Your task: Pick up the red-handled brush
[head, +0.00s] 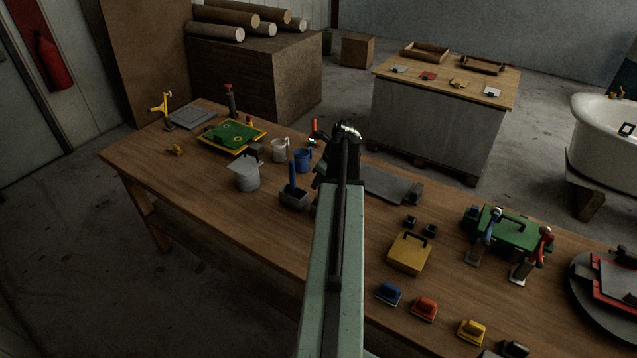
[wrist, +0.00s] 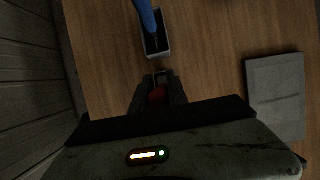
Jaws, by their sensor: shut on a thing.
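My gripper (head: 321,178) points down over the workbench, behind the grey box with the blue handle in the head view. The brush's lower end is hidden. In the head view my arm covers most of that spot; an upright red-orange piece (head: 314,126) shows just left of my wrist, and I cannot tell if it is part of this brush.
A grey box (head: 294,203) with an upright blue handle (head: 292,176) stands close by; the box (wrist: 147,47) also shows in the wrist view. A flat grey slab (wrist: 277,92) lies right.

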